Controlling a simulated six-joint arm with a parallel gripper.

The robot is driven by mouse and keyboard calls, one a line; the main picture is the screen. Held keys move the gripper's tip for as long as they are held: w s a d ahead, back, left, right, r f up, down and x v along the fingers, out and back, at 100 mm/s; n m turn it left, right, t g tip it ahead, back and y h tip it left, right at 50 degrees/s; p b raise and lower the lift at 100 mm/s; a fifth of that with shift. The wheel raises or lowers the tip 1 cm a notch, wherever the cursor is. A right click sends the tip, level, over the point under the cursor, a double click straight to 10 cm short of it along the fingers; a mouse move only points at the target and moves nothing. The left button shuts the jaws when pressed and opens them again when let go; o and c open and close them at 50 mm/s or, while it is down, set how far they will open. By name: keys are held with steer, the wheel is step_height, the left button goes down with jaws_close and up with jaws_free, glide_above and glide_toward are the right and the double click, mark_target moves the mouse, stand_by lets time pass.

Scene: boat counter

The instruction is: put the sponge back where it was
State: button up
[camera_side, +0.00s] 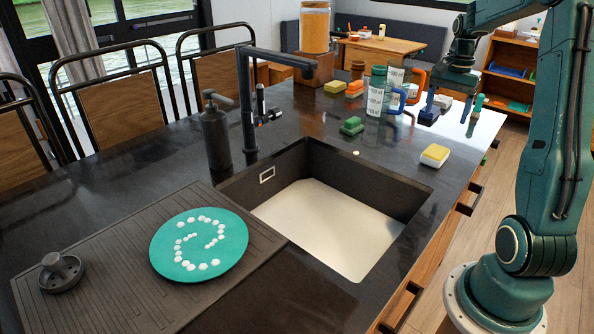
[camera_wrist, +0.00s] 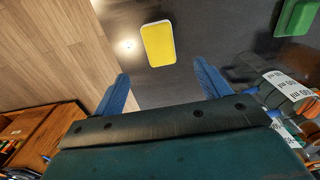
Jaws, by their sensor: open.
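A yellow sponge with a white lower layer (camera_side: 435,154) lies flat on the dark counter between the sink and the counter's edge. In the wrist view its yellow top (camera_wrist: 158,43) shows beyond the fingertips, roughly between their lines. My gripper (camera_side: 450,117) is open and empty, above the far part of the counter and apart from the sponge. Its two blue fingers also show spread in the wrist view (camera_wrist: 162,70). A green sponge (camera_side: 351,125) lies behind the sink; it is at the top right of the wrist view (camera_wrist: 297,17).
Glasses with labels (camera_side: 376,92) stand left of my gripper. The sink (camera_side: 330,225) is open and empty. A teal plate (camera_side: 198,245) rests on the drainboard. Bare counter surrounds the yellow sponge.

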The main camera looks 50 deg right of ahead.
steer(key=w+a+r+n+t+h, duration=0.1)
steer(key=a+r+n, duration=0.3)
steer(key=a, duration=0.6)
steer(key=w+a+r+n+t, duration=0.1)
steer(key=a+r+n, duration=0.3)
steer(key=a, duration=0.7)
steer(key=s+a+f+n+t, duration=0.1)
steer(key=s+a+n, duration=0.4)
steer(key=a, duration=0.2)
steer(key=s+a+f+n+t+y, duration=0.1)
steer(key=s+a+n+t, duration=0.1)
steer(key=s+a+n, duration=0.2)
steer(key=s+a, duration=0.1)
steer(key=a, duration=0.2)
steer(key=shift+s+a+n+t, duration=0.15)
steer(key=shift+a+n+t, duration=0.15)
steer(key=shift+n, duration=0.1)
steer(key=shift+o, duration=0.3)
